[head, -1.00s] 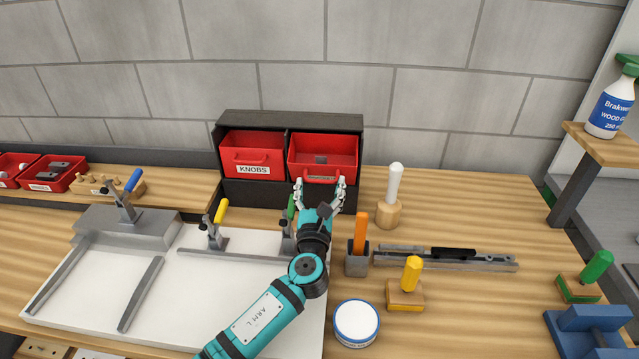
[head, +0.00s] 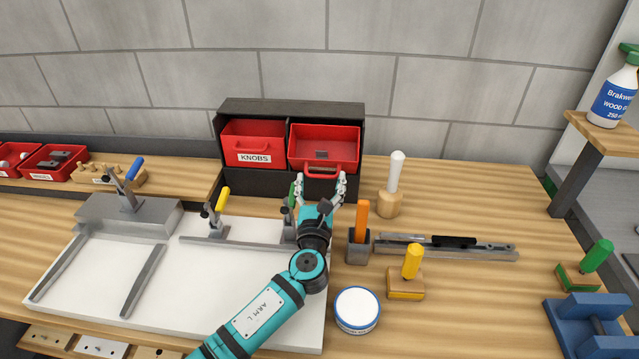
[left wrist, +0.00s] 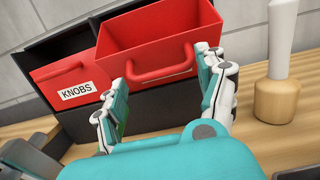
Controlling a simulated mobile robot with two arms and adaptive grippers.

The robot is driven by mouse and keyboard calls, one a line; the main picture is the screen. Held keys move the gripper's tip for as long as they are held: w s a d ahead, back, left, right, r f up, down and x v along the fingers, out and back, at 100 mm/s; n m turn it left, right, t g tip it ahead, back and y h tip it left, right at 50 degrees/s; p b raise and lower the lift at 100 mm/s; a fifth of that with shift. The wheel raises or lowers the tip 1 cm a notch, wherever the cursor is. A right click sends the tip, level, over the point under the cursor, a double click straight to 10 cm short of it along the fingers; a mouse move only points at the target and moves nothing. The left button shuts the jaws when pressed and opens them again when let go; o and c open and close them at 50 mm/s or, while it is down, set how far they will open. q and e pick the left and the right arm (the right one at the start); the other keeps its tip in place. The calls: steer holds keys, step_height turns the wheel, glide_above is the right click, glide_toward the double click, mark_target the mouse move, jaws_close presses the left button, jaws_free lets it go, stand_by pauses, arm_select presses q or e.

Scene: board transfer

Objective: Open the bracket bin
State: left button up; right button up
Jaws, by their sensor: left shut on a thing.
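The bracket bin (head: 335,163) is the red right-hand bin of the black two-bay cabinet (head: 290,107). It is pulled partly out of its bay, with a grey piece (head: 321,155) visible inside. Its front and red handle also show in the left wrist view, the handle (left wrist: 160,73) lying between my fingers. My left gripper (head: 322,180) is shut on this handle, one finger at each side. My right gripper is in neither view.
The closed KNOBS bin (head: 253,145) is beside it. A white-handled tool (head: 396,180) stands to the right. Clamps with yellow (head: 222,198) and green handles stand close by my gripper, on the white board (head: 215,270). An orange-handled tool (head: 362,220) stands close to my arm.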

arm_select(q)
steer(key=shift+f, duration=0.55)
steer(key=o, duration=1.4)
steer(key=shift+c, duration=0.2)
steer(key=o, duration=0.4)
steer(key=shift+w+d+f, duration=0.15)
steer(key=shift+w, duration=0.35)
steer(key=shift+s+r, duration=0.15)
steer(key=shift+r, duration=0.15)
step_height(320, 180, up, 10)
